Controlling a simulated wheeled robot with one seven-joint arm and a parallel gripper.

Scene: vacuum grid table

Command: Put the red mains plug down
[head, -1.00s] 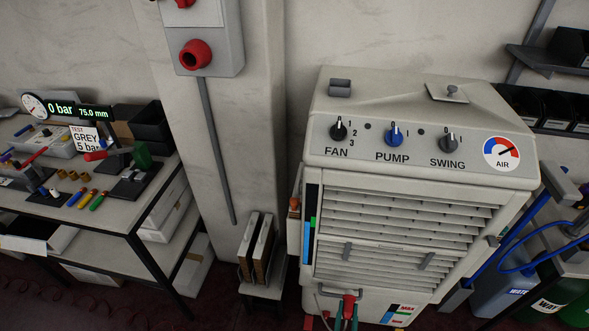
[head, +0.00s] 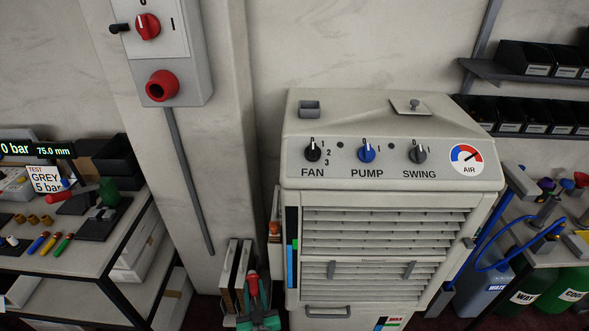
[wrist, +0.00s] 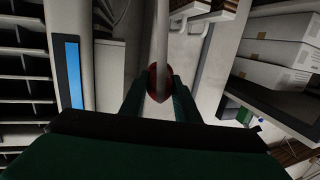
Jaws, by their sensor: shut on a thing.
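The red mains plug (head: 253,285) shows low in the head view, at the front of the pads beside the air cooler. My gripper (head: 256,309), with green fingers, is shut on it. In the wrist view the plug (wrist: 152,84) sits between the two green fingers (wrist: 158,92), partly covered by a pale grey strip, perhaps its cable. I cannot tell whether the plug touches anything below. The air cooler (head: 390,122) stands to the right, its fan, pump and swing knobs on top.
A red wall socket (head: 162,86) and a red rotary switch (head: 148,25) are on the pillar above. Dark-faced upright pads (head: 229,275) stand close by the gripper. A bench (head: 85,250) with tools is at left; bottles (head: 520,290) are at right.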

